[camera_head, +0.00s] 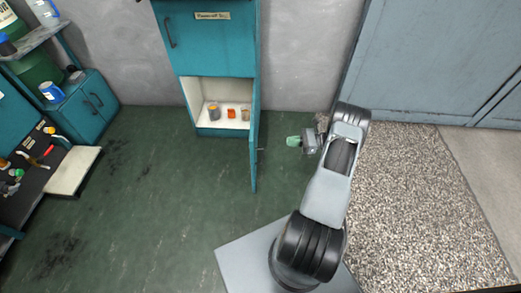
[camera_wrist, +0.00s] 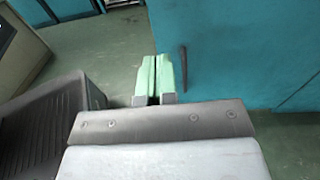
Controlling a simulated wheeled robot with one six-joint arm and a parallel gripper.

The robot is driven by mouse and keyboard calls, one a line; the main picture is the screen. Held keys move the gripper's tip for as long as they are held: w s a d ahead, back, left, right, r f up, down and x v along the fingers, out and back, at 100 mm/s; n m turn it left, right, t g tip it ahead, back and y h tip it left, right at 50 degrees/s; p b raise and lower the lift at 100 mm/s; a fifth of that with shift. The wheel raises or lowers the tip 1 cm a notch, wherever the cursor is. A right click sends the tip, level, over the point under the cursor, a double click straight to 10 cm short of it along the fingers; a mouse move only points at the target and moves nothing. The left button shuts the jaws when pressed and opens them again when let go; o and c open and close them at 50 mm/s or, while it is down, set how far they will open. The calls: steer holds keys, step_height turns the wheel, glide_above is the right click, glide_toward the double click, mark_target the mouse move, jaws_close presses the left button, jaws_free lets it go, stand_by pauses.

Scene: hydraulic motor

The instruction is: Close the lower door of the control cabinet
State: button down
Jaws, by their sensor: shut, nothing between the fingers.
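The teal control cabinet (camera_head: 212,40) stands against the grey wall. Its lower door (camera_head: 254,135) is swung open toward me, seen nearly edge-on, with a small handle on its right side. In the wrist view the door's teal face (camera_wrist: 225,50) fills the right, with a dark upright handle (camera_wrist: 183,68). My gripper (camera_head: 293,141) is to the right of the door, with a visible gap in the head view. Its green fingers (camera_wrist: 152,78) are together and empty, just left of the handle in the wrist view. Whether they touch the door cannot be told.
Small containers (camera_head: 231,113) stand inside the open lower compartment. A teal side cabinet (camera_head: 84,105) and a workbench (camera_head: 35,165) are on the left. A large blue-grey cabinet (camera_head: 430,60) is at the back right. The green floor left of the door is clear.

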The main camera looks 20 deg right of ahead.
steer(key=f+b+x, duration=0.1)
steer(key=b+x, duration=0.1)
steer(key=x, duration=1.1)
steer(key=shift+w+m, duration=0.25)
steer(key=shift+m, duration=0.05)
steer(key=shift+a, duration=0.2)
steer(key=shift+t, duration=0.4)
